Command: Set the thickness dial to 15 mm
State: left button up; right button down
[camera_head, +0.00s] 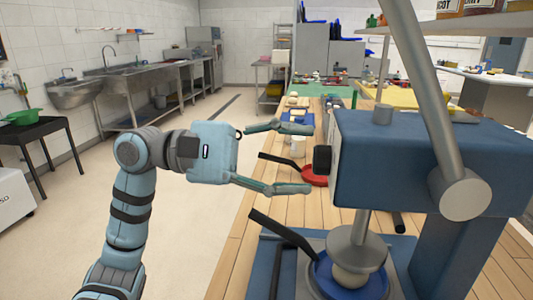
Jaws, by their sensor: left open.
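A blue press machine (400,150) stands on the wooden worktop at the right. A black dial knob (322,159) sticks out from its left side, beside a narrow pale plate. No number or mark on the dial can be read. My left gripper (308,158) is open and empty, level with the knob. One finger is above the knob's height and one below, with the fingertips just left of it. I cannot tell whether they touch it. My right gripper is not in view.
A thick grey lever (425,90) slants across the machine's front. Below its round press plate (356,249), a pale dough ball (350,277) lies in a blue pan (322,279).

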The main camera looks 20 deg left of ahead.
pick_arm(q)
jog(key=v, duration=1)
jog(key=shift+a, duration=0.3)
jog(key=shift+s, duration=0.1)
